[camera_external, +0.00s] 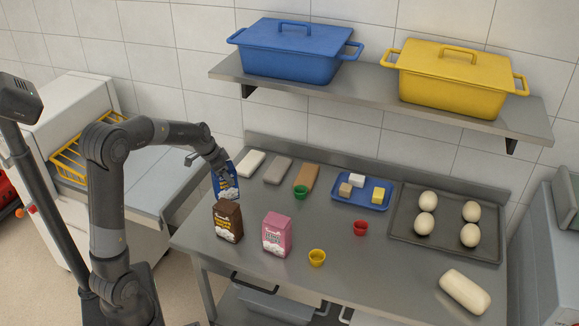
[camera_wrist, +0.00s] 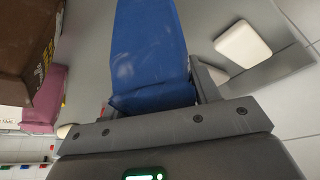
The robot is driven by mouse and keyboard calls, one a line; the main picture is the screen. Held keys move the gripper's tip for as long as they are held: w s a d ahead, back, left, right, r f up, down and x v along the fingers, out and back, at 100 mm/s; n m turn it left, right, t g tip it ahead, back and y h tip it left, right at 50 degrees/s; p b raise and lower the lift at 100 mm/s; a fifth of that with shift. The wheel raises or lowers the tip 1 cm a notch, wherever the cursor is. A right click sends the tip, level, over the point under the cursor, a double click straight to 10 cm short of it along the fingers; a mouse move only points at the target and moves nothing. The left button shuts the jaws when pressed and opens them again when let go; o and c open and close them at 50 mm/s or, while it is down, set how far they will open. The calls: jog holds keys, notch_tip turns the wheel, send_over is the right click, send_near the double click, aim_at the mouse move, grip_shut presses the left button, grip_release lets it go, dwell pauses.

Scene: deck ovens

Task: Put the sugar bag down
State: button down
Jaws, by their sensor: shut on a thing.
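The sugar bag is most likely the blue bag (camera_external: 228,184), whose label is too small to read. My gripper (camera_external: 227,176) is shut on it near the back left of the steel table (camera_external: 215,262). In the wrist view the blue bag (camera_wrist: 148,50) fills the middle between my fingers (camera_wrist: 155,105). It looks upright or slightly tilted in the external view. I cannot tell whether its base touches the table.
A brown bag (camera_external: 228,220) stands just in front, with a pink bag (camera_external: 277,235) to its right. White (camera_external: 250,163), grey (camera_external: 278,170) and brown (camera_external: 306,178) slabs lie behind. Small cups, a blue tray (camera_external: 340,199) and a dough tray (camera_external: 400,238) are farther right. A shelf (camera_external: 380,98) overhangs.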

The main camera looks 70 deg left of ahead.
jog(key=shift+f, duration=1.45)
jog(key=shift+f, duration=0.1)
jog(key=c, duration=0.5)
grip_release()
jog(key=shift+f, duration=0.1)
